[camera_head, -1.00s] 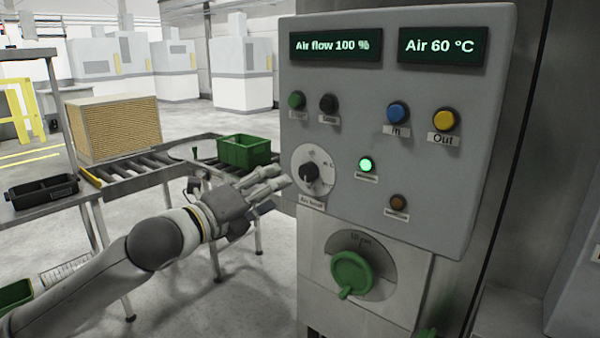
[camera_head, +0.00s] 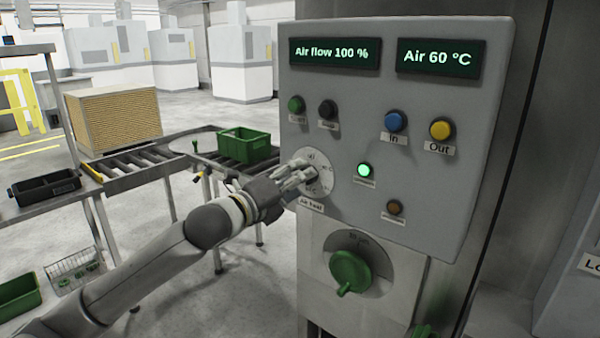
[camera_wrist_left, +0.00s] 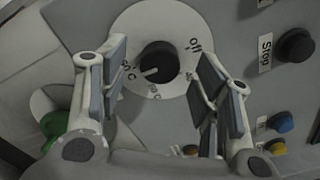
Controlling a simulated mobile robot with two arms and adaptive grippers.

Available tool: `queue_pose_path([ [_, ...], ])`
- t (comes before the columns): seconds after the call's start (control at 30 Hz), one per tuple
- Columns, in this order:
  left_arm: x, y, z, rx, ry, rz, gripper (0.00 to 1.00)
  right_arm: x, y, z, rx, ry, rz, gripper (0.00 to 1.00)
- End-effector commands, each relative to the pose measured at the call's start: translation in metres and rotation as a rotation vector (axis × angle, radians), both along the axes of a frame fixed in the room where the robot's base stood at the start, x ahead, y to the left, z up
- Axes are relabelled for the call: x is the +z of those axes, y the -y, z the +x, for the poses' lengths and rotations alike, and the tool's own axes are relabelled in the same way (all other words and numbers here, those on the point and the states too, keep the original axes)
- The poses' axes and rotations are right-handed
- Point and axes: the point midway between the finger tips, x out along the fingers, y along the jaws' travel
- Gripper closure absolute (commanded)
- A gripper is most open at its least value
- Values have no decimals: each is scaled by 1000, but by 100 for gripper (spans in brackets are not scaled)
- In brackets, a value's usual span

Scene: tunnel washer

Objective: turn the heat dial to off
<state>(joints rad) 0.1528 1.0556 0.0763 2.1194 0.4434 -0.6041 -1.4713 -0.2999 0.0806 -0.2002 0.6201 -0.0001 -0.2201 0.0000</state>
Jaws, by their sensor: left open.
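The heat dial is a black knob on a round white plate (camera_head: 322,181) labelled "Air heat", low on the left of the grey control panel (camera_head: 440,90). In the left wrist view the black knob (camera_wrist_left: 157,62) lies between and beyond my fingers, and its white mark points to the lower left, away from the "off" label (camera_wrist_left: 195,45). My left gripper (camera_head: 302,172) is in front of the dial, with its fingers open on either side of the knob; it also shows in the left wrist view (camera_wrist_left: 160,85). I cannot tell whether the fingers touch the knob. My right gripper is not in view.
Displays read "Air flow 100 %" (camera_head: 335,53) and "Air 60 °C" (camera_head: 440,58). Several buttons surround the dial, with a lit green lamp (camera_head: 364,170) to its right. A large green rotary handle (camera_head: 350,270) sits below. A green crate (camera_head: 245,148) stands on the roller conveyor behind.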

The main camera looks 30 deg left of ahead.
Motion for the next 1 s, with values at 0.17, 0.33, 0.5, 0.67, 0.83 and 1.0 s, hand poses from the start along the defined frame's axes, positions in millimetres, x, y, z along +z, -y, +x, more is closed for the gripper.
queue_pose_path([
  [0.17, 2, 1, 13, -1, 1, -2, 42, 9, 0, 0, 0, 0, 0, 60],
  [0.33, 1, 3, 18, -3, 1, 1, 42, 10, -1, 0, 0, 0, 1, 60],
  [0.5, 0, 3, 18, -2, 0, 1, 42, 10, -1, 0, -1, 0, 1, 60],
  [0.67, 0, 3, 18, -2, 0, 1, 51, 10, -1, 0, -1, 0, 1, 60],
  [0.83, 0, 3, 18, -2, 0, 1, 73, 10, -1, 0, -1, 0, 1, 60],
  [1.0, 0, 3, 18, -2, -1, 1, 87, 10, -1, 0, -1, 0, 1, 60],
])
